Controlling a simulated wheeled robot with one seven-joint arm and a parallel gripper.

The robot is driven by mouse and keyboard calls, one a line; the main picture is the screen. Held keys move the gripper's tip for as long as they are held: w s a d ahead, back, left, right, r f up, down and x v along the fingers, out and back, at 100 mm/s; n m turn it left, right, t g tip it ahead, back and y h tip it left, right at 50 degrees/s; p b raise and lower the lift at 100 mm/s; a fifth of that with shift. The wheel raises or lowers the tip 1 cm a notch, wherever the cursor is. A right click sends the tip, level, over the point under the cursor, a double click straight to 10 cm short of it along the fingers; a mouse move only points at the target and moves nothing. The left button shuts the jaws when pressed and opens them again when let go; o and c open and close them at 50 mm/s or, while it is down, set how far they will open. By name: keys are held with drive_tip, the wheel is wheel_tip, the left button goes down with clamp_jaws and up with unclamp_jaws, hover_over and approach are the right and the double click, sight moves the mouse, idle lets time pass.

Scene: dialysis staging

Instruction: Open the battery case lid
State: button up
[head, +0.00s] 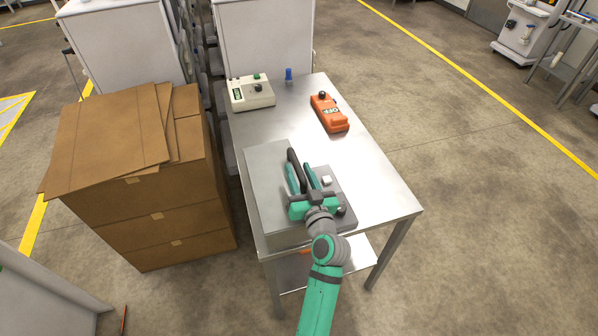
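The grey battery case (266,178) sits at the near left end of the metal table. Its top looks flat, and I cannot tell whether the lid is fully closed. A dark curved handle (292,157) shows on top of it. My gripper (301,168) is over the case, its two teal fingers apart with the handle seeming to lie between them. I cannot tell whether the fingers touch it. A small white block (326,180) shows just right of the fingers. My gripper and wrist hide the near right part of the case.
The metal table (367,180) has free room to the right. An orange handheld device (328,113), a cream box with knobs (251,94) and a small blue item (288,74) stand at its far end. Stacked cardboard boxes (170,215) stand close on the left. Open floor lies right.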

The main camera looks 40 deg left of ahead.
drive_tip(key=shift+a, duration=0.1)
clamp_jaws()
drive_tip(key=shift+r, duration=0.15)
